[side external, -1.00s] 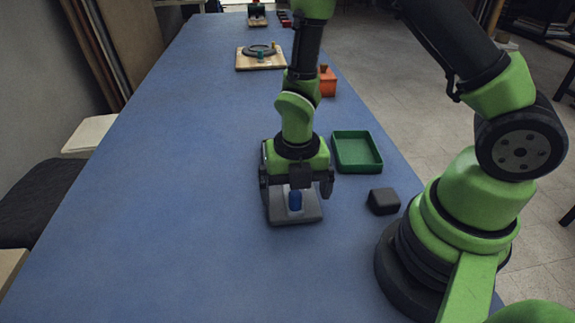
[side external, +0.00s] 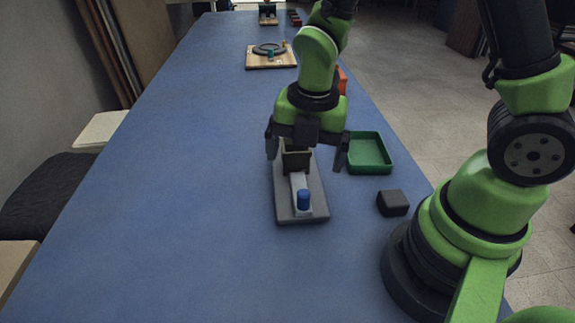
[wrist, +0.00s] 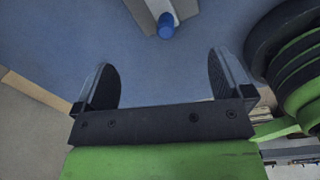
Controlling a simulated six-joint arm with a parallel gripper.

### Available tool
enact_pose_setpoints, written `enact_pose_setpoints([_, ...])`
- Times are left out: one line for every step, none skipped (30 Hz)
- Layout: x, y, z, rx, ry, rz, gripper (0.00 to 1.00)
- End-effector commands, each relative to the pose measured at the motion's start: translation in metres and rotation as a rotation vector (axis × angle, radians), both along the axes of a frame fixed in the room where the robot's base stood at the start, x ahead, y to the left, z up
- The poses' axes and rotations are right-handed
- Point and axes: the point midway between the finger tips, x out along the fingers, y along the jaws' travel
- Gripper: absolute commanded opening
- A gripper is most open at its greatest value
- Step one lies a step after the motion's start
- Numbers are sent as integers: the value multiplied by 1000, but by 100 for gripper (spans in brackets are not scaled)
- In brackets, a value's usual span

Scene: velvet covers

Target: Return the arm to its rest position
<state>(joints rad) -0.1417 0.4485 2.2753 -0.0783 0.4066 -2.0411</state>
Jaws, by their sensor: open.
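My gripper (side external: 307,152) is open, with its two fingers spread apart and nothing between them in the wrist view (wrist: 165,80). In the side view it hangs above the far end of a grey base plate (side external: 285,207) on the blue table. On the plate stands a dark upright block (side external: 297,160), partly behind my gripper, and a pale strip (side external: 299,183) runs toward the camera from it. A blue cylinder (side external: 304,201) sits at the near end of the strip. The blue cylinder also shows at the top of the wrist view (wrist: 166,25), apart from the fingers.
A green tray (side external: 388,163) and a black block (side external: 392,203) lie right of the plate. An orange box (side external: 342,80) stands behind my arm. A wooden board with a dark ring (side external: 270,61) lies farther back. The table's left side (side external: 150,190) is clear.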

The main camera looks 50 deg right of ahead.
Motion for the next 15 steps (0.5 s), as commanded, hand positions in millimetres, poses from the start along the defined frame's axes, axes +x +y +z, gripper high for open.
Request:
enact_pose_setpoints([0, -2, 19, 22, -41, -141, 98])
enact_pose_setpoints([0, -3, 30, 41, -63, -242, 98])
enact_pose_setpoints([-3, -4, 46, 70, -89, -387, 98])
enact_pose_setpoints([-6, -5, 57, 95, -108, -499, 98])
enact_pose_setpoints([-9, -6, 68, 124, -125, -610, 98])
enact_pose_setpoints([-13, -7, 81, 166, -144, -757, 98])
enact_pose_setpoints([-18, -8, 91, 201, -157, -866, 98])
enact_pose_setpoints([-22, -9, 101, 237, -168, -974, 98])
enact_pose_setpoints([-29, -10, 113, 289, -179, -1116, 98])
enact_pose_setpoints([-34, -11, 121, 331, -185, -1221, 98])
enact_pose_setpoints([-40, -11, 129, 375, -188, -1325, 98])
enact_pose_setpoints([-48, -12, 139, 436, -187, -1460, 98])
enact_pose_setpoints([-53, -12, 145, 484, -184, -1558, 98])
enact_pose_setpoints([-59, -12, 151, 531, -177, -1650, 98])
enact_pose_setpoints([-67, -12, 158, 593, -164, -1767, 98])
